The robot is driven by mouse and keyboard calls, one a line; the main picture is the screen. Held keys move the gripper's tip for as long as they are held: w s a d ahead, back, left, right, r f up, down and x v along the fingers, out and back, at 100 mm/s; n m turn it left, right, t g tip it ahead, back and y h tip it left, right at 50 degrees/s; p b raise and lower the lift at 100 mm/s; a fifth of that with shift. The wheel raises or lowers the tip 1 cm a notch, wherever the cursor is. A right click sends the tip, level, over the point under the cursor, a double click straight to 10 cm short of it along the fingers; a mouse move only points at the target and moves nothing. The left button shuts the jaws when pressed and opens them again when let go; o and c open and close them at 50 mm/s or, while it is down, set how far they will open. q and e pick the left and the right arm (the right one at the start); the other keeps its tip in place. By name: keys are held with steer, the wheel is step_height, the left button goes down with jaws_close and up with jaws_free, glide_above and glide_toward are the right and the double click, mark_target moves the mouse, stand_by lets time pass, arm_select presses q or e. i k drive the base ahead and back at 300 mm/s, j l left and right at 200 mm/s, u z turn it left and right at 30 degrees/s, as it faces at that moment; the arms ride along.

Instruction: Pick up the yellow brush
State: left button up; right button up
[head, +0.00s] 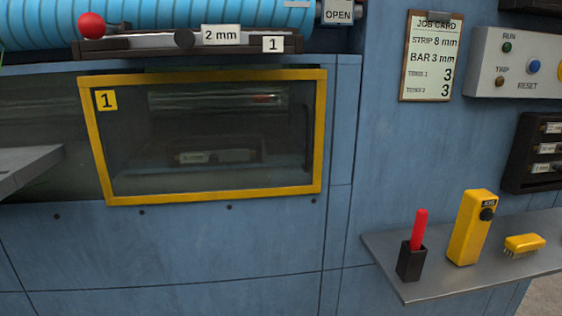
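The yellow brush (524,243) lies on a grey metal shelf (440,285) at the lower right of the head view. Its bristles point down toward the shelf. It sits just right of an upright yellow box with a black knob (471,228). Neither of my grippers shows in the head view.
A red-handled tool stands in a black holder (411,262) at the shelf's left. A yellow-framed window (205,198) marked 1 is in the blue machine wall. A job card (431,56) and a grey control panel (520,68) hang above the shelf. The shelf's front is bare.

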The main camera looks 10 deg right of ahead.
mark_target(519, 246)
steer(key=z, duration=1.65)
steer(key=u, duration=2.1)
steer(key=z, duration=2.1)
steer(key=i+l, duration=0.8)
steer(key=l, duration=0.1)
